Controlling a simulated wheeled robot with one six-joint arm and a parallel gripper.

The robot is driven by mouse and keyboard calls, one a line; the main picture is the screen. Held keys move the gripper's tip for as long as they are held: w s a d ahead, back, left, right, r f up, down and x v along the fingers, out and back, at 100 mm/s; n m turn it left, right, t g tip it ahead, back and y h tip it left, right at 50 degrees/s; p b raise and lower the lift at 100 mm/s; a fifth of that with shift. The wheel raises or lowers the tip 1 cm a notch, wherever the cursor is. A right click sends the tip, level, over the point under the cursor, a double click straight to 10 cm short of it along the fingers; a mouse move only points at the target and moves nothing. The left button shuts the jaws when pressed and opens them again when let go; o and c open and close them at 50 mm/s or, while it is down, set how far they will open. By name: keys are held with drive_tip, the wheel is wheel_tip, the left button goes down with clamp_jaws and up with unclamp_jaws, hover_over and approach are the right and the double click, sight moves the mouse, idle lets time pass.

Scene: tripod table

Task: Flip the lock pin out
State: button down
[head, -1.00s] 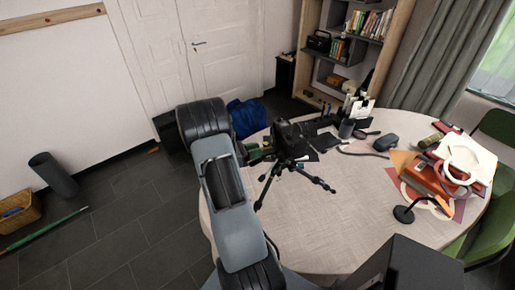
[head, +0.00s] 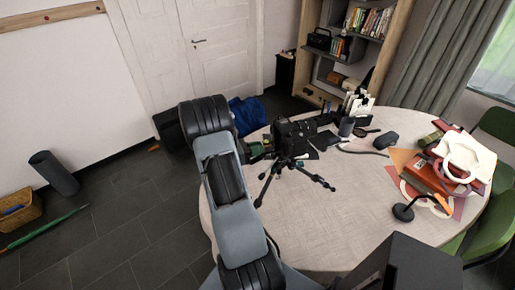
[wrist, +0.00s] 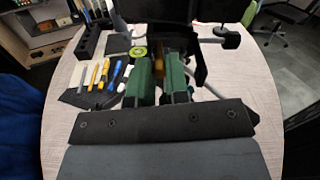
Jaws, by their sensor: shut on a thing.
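The black tripod (head: 271,176) stands on the round table with a dark camera (head: 294,132) on its head. My gripper (head: 258,150) is at the left side of the tripod head, just below the camera. In the wrist view its green fingers (wrist: 160,82) stand close around a small brass-coloured piece (wrist: 161,64), which seems to be the lock pin. The fingers are shut on it. The pin's far end and its seat are hidden by the dark tripod head (wrist: 195,52) and the fingers. The pin does not show in the head view.
In the wrist view, several small tools (wrist: 105,75) lie left of the fingers. The table's front middle is clear.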

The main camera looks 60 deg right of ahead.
drive_tip(key=shift+w+a, duration=0.3)
drive_tip(key=shift+a, duration=0.05)
drive_tip(key=c, duration=1.4)
unclamp_jaws()
drive_tip(key=shift+w+a, duration=0.1)
drive_tip(key=b+v, duration=0.3)
drive_tip(key=v, duration=1)
drive_tip(key=shift+w+a, duration=0.2)
